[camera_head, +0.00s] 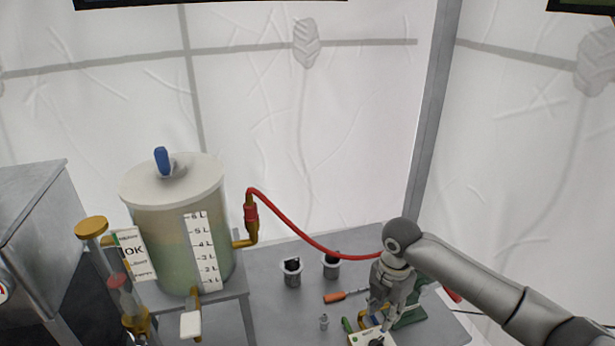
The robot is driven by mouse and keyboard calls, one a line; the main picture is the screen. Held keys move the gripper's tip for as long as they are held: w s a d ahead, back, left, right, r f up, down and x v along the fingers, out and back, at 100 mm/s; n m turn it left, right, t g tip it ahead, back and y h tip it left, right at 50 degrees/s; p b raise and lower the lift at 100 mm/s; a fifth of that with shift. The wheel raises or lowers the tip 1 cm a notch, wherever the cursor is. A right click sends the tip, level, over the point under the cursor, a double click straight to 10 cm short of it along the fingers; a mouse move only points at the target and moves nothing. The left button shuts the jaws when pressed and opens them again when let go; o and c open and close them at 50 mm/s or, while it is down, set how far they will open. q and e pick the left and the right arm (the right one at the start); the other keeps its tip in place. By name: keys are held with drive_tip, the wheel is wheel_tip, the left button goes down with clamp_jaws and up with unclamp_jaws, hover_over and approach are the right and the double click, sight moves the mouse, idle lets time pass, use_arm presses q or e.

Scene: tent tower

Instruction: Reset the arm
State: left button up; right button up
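My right arm comes in from the right edge, and its gripper (377,312) points down over the right part of the grey table (268,262). My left gripper is not in view.
A lidded tank (160,235) with a litre scale stands at left on a stand. A red hose (290,224) runs from it behind my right gripper. Two pots (292,271) (331,265) and an orange-handled tool (336,297) lie left of the gripper. A grey pole (432,120) rises behind.

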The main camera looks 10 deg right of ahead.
drive_tip(key=s+a+f+m+t+y, duration=0.1)
drive_tip(key=s+a+f+m, duration=0.3)
drive_tip(key=s+a, duration=0.3)
drive_tip(key=s+a+f+m+t+y, duration=0.1)
drive_tip(key=s+a+f+m+y, duration=0.15)
drive_tip(key=s+a+m, duration=0.35)
drive_tip(key=s+d+m+t+h, duration=0.1)
drive_tip(key=s+d+m+h, duration=0.1)
drive_tip(key=s+d+m, duration=0.35)
drive_tip(key=s+d+m+t+h, duration=0.1)
drive_tip(key=s+d+m, duration=0.2)
drive_tip(key=s+m, duration=0.4)
wheel_tip(320, 180, down, 24)
drive_tip(key=s+n+g, duration=0.1)
drive_tip(key=g, duration=0.1)
drive_tip(key=s+d+f+g, duration=0.1)
drive_tip(key=s+d+f, duration=0.1)
drive_tip(key=s+f, duration=1.5)
drive_tip(key=shift+s+d+f+b, duration=0.35)
drive_tip(key=shift+f, duration=0.2)
drive_tip(key=shift+h, duration=0.25)
